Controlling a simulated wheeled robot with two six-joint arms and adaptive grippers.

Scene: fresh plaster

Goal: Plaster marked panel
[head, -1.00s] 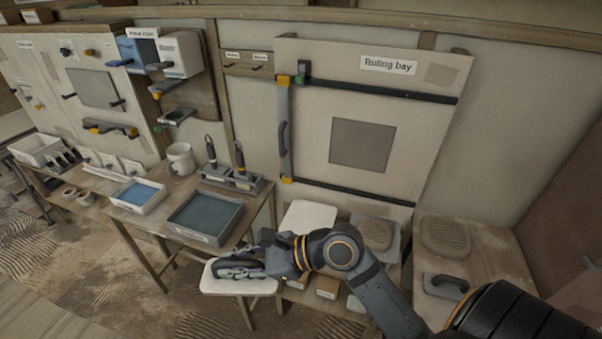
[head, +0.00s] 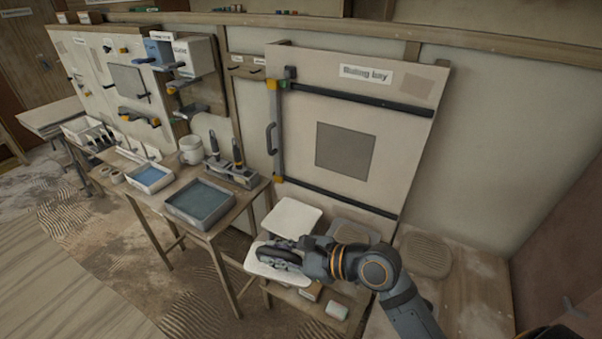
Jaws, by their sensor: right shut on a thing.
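The panel under the "Ruling bay" label stands upright against the wall, with a grey square (head: 345,149) marked on its pale face (head: 310,115). Dark rails (head: 350,97) cross it above and below the square. A grey upright bar (head: 275,125) with a handle and yellow ends stands at its left edge. My right gripper (head: 283,256) is shut on the dark handle of a flat white plate-like tool (head: 262,266), held low in front of the panel. The gripper hides part of the handle. My left gripper is out of view.
A table at left holds a blue-filled tray (head: 198,203), a smaller tray (head: 150,178), a white mug (head: 191,149) and a rack of tools (head: 232,172). Below the panel are a white slab (head: 291,216) and a ribbed pad (head: 425,252).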

